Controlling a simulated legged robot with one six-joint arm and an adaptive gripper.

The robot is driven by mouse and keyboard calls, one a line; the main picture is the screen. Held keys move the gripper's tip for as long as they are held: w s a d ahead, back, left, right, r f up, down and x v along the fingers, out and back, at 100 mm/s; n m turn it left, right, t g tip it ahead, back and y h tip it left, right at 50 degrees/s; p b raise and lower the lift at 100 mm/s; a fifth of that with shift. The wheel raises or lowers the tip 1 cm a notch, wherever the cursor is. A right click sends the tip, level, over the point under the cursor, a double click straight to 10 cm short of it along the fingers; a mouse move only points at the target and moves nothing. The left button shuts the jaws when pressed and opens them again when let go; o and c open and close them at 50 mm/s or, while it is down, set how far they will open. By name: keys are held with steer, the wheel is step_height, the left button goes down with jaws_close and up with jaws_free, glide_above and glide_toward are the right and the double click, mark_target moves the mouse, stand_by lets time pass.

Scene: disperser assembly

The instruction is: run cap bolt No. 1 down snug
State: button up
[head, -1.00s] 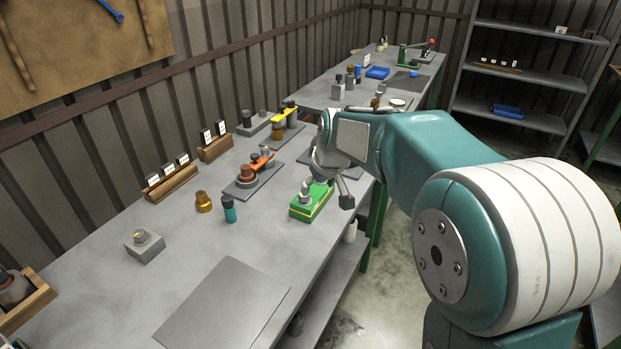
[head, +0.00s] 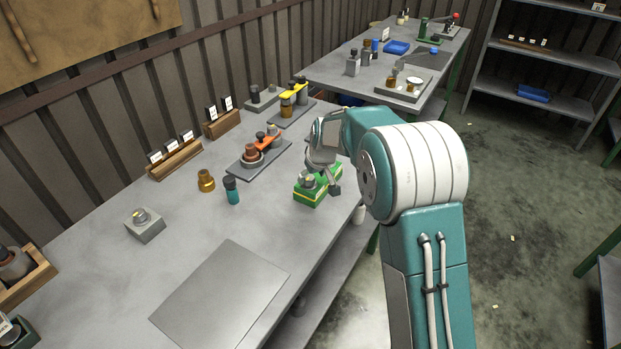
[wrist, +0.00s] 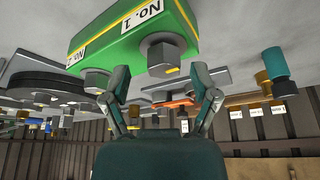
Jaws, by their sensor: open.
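A green block (head: 311,193) with a yellow stripe sits near the front edge of the bench. My gripper (wrist: 160,76) is open, one finger on each side of the yellow-marked bolt head, with no visible contact. In the head view my gripper (head: 327,180) is at the block's right end and hides part of it.
A dark plate with an orange-and-copper assembly (head: 262,153) lies behind. A grey block (head: 144,225) and a flat grey mat (head: 220,295) are at front left; bench between is clear.

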steer(key=shift+x, duration=0.75)
steer(key=shift+a, duration=0.35)
steer(key=shift+d+f, duration=0.1)
steer(key=shift+d, duration=0.1)
jaws_close()
steer(key=m+h, duration=0.1)
steer(key=m, duration=0.1)
steer(key=m+h, duration=0.1)
steer(key=m, duration=0.1)
steer(key=shift+s+a+f+m, duration=0.1)
steer(key=shift+a+m, duration=0.05)
steer(key=shift+m, duration=0.25)
steer(key=m+h, duration=0.1)
steer(key=m, duration=0.1)
steer(key=m+h, duration=0.1)
steer(key=m, duration=0.2)
steer(key=shift+a, duration=0.1)
steer(key=m+g+h, duration=0.1)
steer(key=m, duration=0.6)
steer(key=m+g+h, duration=0.1)
steer(key=m, duration=0.1)
steer(key=shift+a+m+g, duration=0.15)
steer(key=shift+m+g, duration=0.15)
